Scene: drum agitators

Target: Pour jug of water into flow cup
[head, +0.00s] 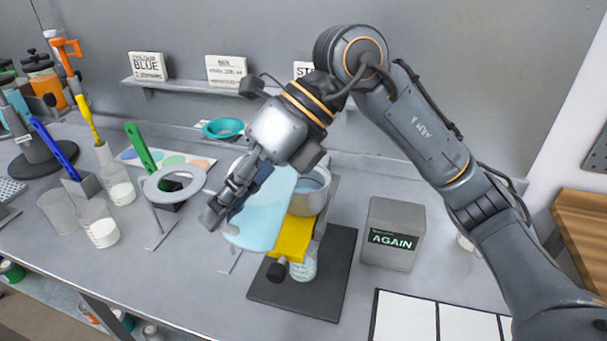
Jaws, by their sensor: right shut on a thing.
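My right gripper (232,200) is shut on the jug (262,215), a pale blue, see-through vessel. The jug is held tilted above the bench, beside and partly in front of the flow cup. The flow cup (309,200) is a grey metal cup on a stand with a yellow arm (291,238); bluish colour shows inside its mouth. The jug's lip and any stream of water are hidden or too unclear to tell. A small clear beaker (304,269) stands under the cup on a dark base plate (334,275). My left gripper is not in view.
A grey ring stand (160,193) stands left of the jug. Beakers with white contents (101,228) and colored-handled tools (140,148) are further left. A grey block marked AGAIN (393,235) and white panels (405,318) are at the right. A teal bowl (222,129) is behind.

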